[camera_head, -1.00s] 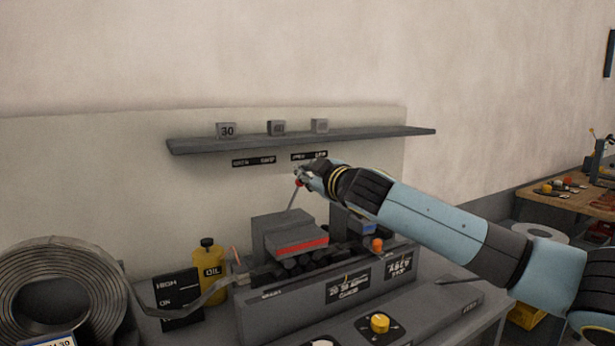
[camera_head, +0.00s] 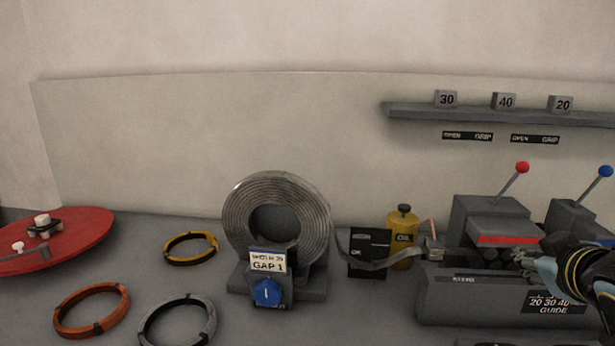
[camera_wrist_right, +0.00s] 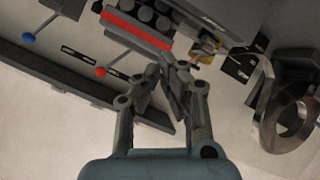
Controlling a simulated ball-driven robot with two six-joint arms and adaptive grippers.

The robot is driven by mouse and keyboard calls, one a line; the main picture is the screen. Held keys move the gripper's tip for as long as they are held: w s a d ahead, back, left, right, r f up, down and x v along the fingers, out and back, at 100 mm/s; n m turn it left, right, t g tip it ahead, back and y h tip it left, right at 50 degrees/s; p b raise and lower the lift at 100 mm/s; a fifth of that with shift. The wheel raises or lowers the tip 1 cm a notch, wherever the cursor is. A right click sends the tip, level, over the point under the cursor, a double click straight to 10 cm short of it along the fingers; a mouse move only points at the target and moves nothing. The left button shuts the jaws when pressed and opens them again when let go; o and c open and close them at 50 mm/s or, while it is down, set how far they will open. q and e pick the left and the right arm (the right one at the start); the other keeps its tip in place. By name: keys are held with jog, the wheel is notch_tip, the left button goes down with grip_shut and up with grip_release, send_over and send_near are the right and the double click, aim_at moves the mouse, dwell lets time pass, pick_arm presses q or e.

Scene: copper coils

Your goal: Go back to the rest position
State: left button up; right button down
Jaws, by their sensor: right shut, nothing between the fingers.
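My right gripper (camera_head: 524,258) shows at the right edge of the head view, in front of the grey machine block with the red stripe (camera_head: 508,239). Its fingers are shut and empty; they also show in the right wrist view (camera_wrist_right: 168,68). The red-knobbed lever (camera_head: 521,167) stands tilted above that block, apart from the gripper. The blue-knobbed lever (camera_head: 605,171) is to its right. Most of my right arm is outside the head view. My left gripper is not in view.
A metal strip coil (camera_head: 240,215) stands mid-bench, with a yellow oil can (camera_head: 402,256) to its right. Orange (camera_head: 62,318), yellow (camera_head: 172,257) and grey (camera_head: 150,325) rings lie left, near a red disc (camera_head: 85,240). A shelf (camera_head: 425,114) holds numbered blocks.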

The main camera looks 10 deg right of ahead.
jog(key=s+a+f+m+g+y, duration=0.1)
jog(key=s+a+f+g, duration=0.15)
jog(key=s+a, duration=0.4)
jog(key=s+a+f+g+y, duration=0.1)
jog(key=s+a+f+g, duration=0.15)
jog(key=s, duration=0.75)
jog(key=s+a+f+m+g+y, duration=0.1)
jog(key=s+a+f+g+y, duration=0.15)
jog(key=s+a, duration=0.4)
jog(key=s+d+f+g+b, duration=0.15)
jog(key=f+b, duration=0.25)
jog(key=f, duration=1.3)
jog(key=s+d+f+b, duration=0.1)
jog(key=d+f+b, duration=0.25)
jog(key=f, duration=1.25)
jog(key=s+f+b, duration=0.3)
jog(key=s+f, duration=0.6)
jog(key=f, duration=0.3)
jog(key=s+f+g+b, duration=0.1)
jog(key=s+f+b, duration=0.3)
jog(key=s+f, duration=0.6)
notch_tip(320, 180, down, 2)
jog(key=shift+s+d+f+g+h, duration=0.15)
jog(key=shift+s+d+g+h, duration=0.05)
jog(key=shift+d+g+h, duration=0.2)
